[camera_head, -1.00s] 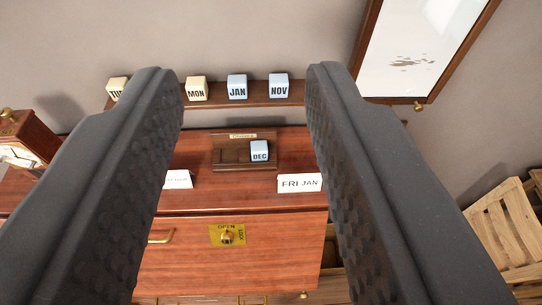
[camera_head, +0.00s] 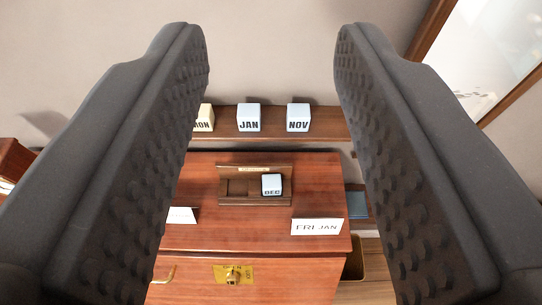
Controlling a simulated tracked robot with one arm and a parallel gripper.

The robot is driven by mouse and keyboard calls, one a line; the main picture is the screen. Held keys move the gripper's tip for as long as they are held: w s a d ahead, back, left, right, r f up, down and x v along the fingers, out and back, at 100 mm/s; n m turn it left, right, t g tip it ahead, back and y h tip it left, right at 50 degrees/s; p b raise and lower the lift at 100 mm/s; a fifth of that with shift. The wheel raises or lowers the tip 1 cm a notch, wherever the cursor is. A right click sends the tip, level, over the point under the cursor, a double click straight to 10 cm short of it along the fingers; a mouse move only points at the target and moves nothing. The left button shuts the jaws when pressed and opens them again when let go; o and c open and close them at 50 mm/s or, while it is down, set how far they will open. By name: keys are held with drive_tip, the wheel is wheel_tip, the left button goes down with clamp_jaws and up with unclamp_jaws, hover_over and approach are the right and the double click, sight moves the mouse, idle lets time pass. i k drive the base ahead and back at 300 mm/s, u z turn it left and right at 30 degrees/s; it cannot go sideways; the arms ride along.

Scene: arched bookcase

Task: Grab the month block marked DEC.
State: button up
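The DEC block (camera_head: 272,185) is a small pale blue cube with dark letters. It sits in the right part of a dark wooden holder (camera_head: 238,201) on top of the reddish wooden cabinet (camera_head: 240,236). My gripper (camera_head: 271,35) is open and empty, its two black padded fingers wide apart at the left and right of the picture. The DEC block shows in the gap between the fingers, apart from both and farther off. The left part of the holder is an empty recess.
A shelf (camera_head: 275,136) behind the holder carries the JAN block (camera_head: 248,119), the NOV block (camera_head: 298,118) and a cream MON block (camera_head: 204,118), partly hidden by my left finger. A FRI JAN card (camera_head: 317,227) stands at the cabinet's front right. A framed picture (camera_head: 490,65) hangs upper right.

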sight(272, 183)
drive_tip(key=z, duration=0.55)
drive_tip(key=k, duration=1.25)
drive_tip(key=z, duration=0.25)
drive_tip(key=i, duration=0.95)
drive_tip(key=u, duration=0.25)
